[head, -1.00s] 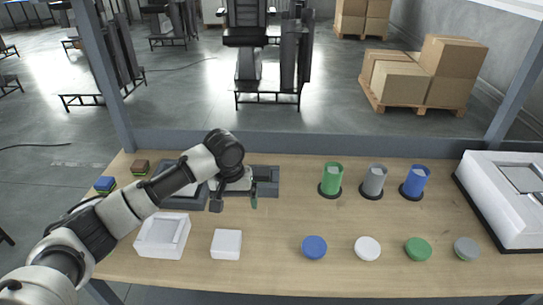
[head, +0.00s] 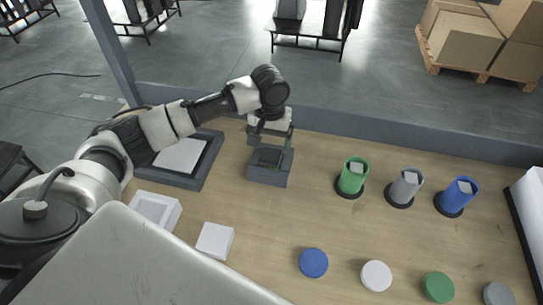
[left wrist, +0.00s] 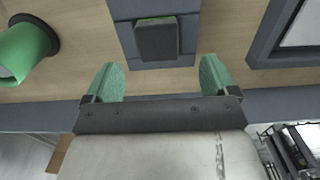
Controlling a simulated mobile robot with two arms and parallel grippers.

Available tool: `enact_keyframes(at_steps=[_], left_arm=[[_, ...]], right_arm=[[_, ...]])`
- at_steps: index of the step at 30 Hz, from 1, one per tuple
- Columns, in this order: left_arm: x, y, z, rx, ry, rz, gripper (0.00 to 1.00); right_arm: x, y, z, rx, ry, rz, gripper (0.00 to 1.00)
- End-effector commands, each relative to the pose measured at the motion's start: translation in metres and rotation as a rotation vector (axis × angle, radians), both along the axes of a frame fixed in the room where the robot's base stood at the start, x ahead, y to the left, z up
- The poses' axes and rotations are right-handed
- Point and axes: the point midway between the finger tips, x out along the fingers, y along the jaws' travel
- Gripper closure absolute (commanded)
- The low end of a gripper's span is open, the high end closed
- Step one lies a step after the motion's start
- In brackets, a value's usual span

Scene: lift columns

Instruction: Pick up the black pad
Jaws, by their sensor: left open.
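The black pad (head: 270,157) is a small dark square with a green edge. It lies on a grey holder (head: 268,178) at the back middle of the table. In the left wrist view the pad (left wrist: 156,42) sits just beyond my fingertips, roughly between their lines. My left gripper (head: 270,141) is open and empty, with green fingertips apart, above the far side of the holder; the pad is not between the fingers. My right gripper is not in view.
A grey-framed tray with a white panel (head: 205,165) stands left of the holder. Green (head: 353,176), grey (head: 404,186) and blue (head: 458,195) cups stand to the right. White boxes (head: 215,240) and round discs (head: 313,262) lie in front. Bare table lies between holder and discs.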

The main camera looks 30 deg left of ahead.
Motion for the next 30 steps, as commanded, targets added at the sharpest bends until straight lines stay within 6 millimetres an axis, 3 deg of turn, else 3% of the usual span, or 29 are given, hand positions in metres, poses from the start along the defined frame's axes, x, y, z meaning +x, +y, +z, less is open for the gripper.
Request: enact_keyframes(at_steps=[5,12,21,30], left_arm=[[0.001,-0.001,-0.014,-0.001,0.002,0.001,0.13],[0.002,-0.001,-0.049,0.0,0.001,-0.001,0.13],[0.003,-0.001,-0.056,0.0,-0.002,-0.001,0.13],[0.003,-0.001,-0.055,0.0,-0.002,-0.001,0.57]], right_arm=[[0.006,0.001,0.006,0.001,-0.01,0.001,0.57],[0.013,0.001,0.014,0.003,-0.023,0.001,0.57],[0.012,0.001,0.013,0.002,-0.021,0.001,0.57],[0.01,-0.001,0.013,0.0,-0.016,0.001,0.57]])
